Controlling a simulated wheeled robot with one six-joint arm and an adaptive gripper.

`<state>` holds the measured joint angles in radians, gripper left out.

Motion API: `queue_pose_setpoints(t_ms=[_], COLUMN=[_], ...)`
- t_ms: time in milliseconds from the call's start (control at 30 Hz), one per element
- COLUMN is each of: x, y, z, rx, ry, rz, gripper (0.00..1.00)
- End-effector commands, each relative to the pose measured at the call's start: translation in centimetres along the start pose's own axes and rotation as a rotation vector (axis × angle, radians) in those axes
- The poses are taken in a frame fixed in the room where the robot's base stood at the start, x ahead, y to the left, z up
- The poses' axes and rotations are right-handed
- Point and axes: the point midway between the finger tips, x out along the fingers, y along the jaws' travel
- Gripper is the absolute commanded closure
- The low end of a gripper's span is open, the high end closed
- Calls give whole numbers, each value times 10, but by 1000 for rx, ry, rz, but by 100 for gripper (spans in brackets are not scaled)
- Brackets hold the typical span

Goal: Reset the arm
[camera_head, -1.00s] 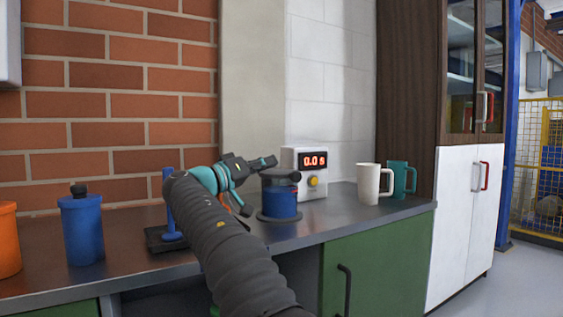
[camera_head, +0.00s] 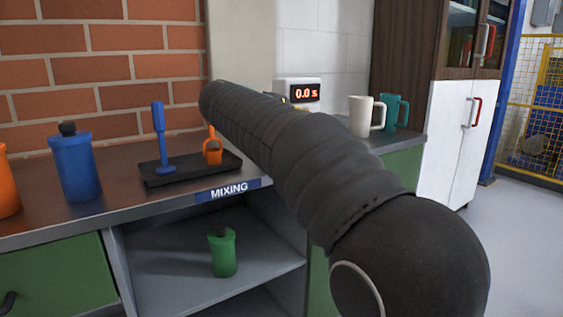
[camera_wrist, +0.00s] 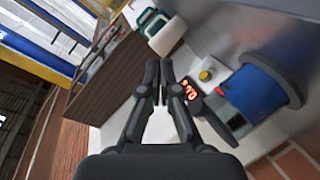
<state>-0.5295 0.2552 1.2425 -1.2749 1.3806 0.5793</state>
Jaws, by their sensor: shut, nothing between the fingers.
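My gripper (camera_wrist: 160,85) shows in the wrist view with its two black fingers drawn together and nothing between them. It is over the counter, in front of the timer box with its red display (camera_wrist: 188,90) and yellow button (camera_wrist: 204,75). A blue cylindrical container (camera_wrist: 265,90) lies to its right in that view. In the head view my dark arm crosses the middle of the picture and hides my gripper and the blue container. The timer (camera_head: 300,93) shows 0.0 s just beyond the arm.
A white mug (camera_head: 361,116) and a teal mug (camera_head: 394,112) stand at the counter's right. A black tray (camera_head: 190,170) holds a blue tool (camera_head: 160,140) and an orange one (camera_head: 212,149). A blue bottle (camera_head: 76,170) stands left. A green bottle (camera_head: 222,252) is on the shelf below.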

Motion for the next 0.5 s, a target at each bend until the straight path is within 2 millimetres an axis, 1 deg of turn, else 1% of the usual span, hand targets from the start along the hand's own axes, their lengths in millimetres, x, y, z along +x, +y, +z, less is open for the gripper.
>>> queue_pose_setpoints(t_ms=[33, 133, 233, 267, 300, 367, 400, 467, 500], x=[6, 15, 18, 18, 17, 14, 11, 6, 2], y=[15, 28, 39, 42, 44, 48, 50, 52, 53], z=[20, 60, 103, 116, 134, 161, 179, 206, 224], rx=[-13, -40, -57, -59, -61, -60, -57, -49, -41], ry=[-36, -101, -159, -177, -198, -228, -248, -275, -290], rz=[-41, -132, -225, -253, -291, -347, -384, -439, -475], gripper=[100, 100, 100, 100, 100, 100, 100, 100, 100])
